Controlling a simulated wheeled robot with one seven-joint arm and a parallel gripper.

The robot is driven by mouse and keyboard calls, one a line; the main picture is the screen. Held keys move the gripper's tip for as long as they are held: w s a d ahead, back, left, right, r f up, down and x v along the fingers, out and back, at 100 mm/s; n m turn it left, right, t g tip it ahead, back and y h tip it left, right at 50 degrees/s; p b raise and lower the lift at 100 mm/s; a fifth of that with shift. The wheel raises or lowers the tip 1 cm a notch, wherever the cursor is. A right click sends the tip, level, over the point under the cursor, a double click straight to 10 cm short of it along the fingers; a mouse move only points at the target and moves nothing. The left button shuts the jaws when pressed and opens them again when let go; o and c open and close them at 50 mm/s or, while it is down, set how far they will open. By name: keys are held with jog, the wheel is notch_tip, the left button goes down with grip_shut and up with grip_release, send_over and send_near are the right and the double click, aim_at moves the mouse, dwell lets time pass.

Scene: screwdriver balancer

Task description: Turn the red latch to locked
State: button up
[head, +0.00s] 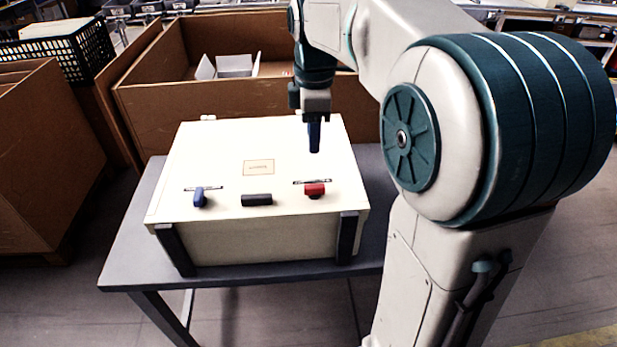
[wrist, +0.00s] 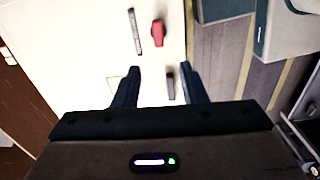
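The red latch (head: 315,190) sits near the front right of the cream box lid (head: 215,150), just in front of a thin dark marked strip (head: 312,181). Which marking it points to is too small to read. In the wrist view the red latch (wrist: 158,32) shows beyond the fingertips, beside the strip (wrist: 134,32). My gripper (head: 314,150) points down above the lid, behind the red latch and apart from it. In the wrist view its two fingers (wrist: 159,68) are spread with nothing held between them.
A blue latch (head: 199,197) sits at the front left of the lid, with a black handle (head: 257,199) between the latches. A small square label (head: 258,167) is mid-lid. The box stands on a grey table (head: 125,240). A large brown crate (head: 165,105) stands behind.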

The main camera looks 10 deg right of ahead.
aim_at(312, 186)
jog(key=shift+n, duration=0.3)
jog(key=f, duration=1.3)
jog(key=shift+w+f, duration=0.2)
jog(key=shift+f, duration=0.2)
grip_shut()
